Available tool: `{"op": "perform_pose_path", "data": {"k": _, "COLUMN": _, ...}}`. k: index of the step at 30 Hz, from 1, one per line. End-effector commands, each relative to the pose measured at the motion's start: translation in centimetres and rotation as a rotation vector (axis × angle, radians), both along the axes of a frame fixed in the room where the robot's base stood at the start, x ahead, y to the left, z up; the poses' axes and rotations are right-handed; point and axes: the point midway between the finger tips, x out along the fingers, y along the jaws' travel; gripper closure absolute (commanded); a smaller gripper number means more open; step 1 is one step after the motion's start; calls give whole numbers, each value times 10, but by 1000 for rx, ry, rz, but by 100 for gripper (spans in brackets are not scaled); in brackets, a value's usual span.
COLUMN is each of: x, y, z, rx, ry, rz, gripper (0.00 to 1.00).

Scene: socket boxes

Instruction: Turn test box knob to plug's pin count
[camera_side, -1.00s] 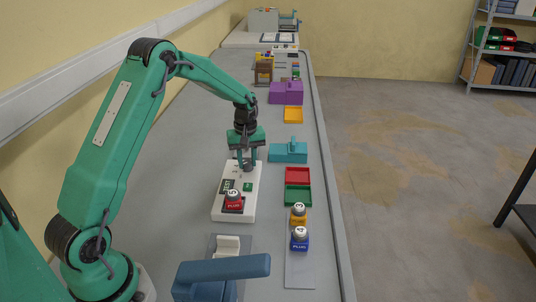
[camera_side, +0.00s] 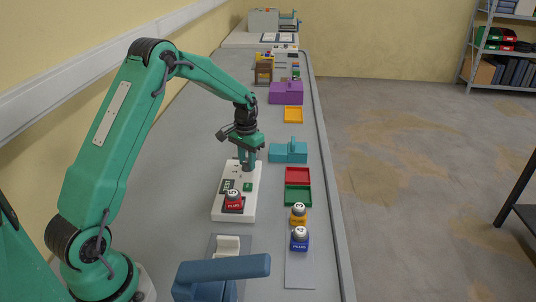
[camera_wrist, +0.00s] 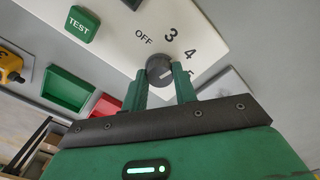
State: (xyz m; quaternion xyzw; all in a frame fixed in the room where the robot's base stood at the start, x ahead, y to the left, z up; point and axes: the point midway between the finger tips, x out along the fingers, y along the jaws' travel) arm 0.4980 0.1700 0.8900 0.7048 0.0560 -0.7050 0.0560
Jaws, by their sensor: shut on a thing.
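The white test box (camera_side: 250,207) lies on the bench. A red plug (camera_side: 233,197) sits upright on its near part; the number on its top looks like a 5. My gripper (camera_side: 247,168) points down at the box's far end, shut on the dark round knob (camera_wrist: 158,67). In the wrist view, one finger is on each side of the knob. The dial reads OFF, 3, 4 and a partly hidden 5. A pale mark on the knob faces the 4 and 5 side; I cannot tell exactly which number. The green TEST button (camera_wrist: 82,25) is beside the dial.
A yellow plug (camera_side: 298,212) and a blue plug (camera_side: 299,242) stand to the right on a grey strip. Red (camera_side: 297,177) and green (camera_side: 298,196) trays and a teal box (camera_side: 287,153) are right of the test box. A blue handled device (camera_side: 215,275) is in front.

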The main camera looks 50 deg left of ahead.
Motion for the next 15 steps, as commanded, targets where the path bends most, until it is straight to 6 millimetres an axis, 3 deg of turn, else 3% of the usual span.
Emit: {"op": "perform_pose_path", "data": {"k": 15, "x": 0, "y": 0, "z": 1, "rx": 0, "ry": -1, "rz": -491, "gripper": 95}}
